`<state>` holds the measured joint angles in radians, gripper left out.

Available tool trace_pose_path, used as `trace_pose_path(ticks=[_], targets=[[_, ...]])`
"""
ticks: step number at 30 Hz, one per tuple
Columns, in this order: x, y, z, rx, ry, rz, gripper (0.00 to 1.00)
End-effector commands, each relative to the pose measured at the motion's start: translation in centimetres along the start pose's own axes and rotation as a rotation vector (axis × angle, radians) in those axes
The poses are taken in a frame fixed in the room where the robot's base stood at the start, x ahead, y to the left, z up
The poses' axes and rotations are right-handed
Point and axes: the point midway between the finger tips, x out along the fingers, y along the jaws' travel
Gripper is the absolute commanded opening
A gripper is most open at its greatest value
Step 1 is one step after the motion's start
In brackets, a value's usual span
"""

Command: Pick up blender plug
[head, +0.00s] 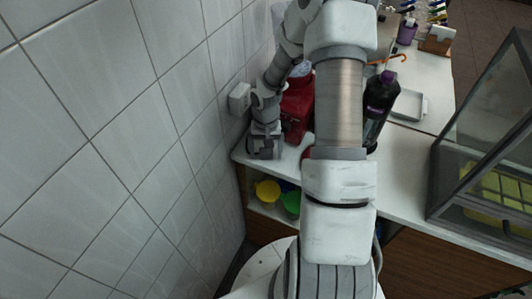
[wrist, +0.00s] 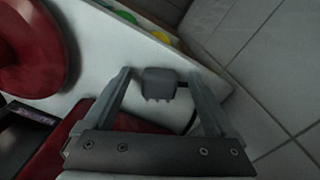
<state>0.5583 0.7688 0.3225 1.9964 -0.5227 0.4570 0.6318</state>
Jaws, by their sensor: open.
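The blender plug (wrist: 158,84) is a small dark grey block with prongs, seen in the wrist view on the white counter (wrist: 105,45). My gripper (wrist: 159,75) is open, with one finger on each side of the plug and a visible gap on both sides. In the head view my gripper (head: 264,147) points down at the counter's left end, by the tiled wall. I cannot make out the plug there. The red blender (head: 297,108) stands just right of my gripper, partly hidden by my arm. Its red body also shows in the wrist view (wrist: 30,45).
A white wall socket (head: 239,98) is left of my gripper. A dark bottle (head: 378,108) stands right of my arm. Yellow (head: 267,191) and green (head: 291,203) bowls sit on the shelf below. A glass case (head: 487,150) is at the right.

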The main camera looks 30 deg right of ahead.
Motion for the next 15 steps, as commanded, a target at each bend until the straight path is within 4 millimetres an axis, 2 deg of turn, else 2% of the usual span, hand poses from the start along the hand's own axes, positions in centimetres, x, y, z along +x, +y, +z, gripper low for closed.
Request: trace_pose_path(ticks=[4,15], targets=[[-0.03,0.0,-0.02,0.0,0.0,0.0,0.88],[-0.05,0.0,-0.01,0.0,0.0,0.0,0.22]])
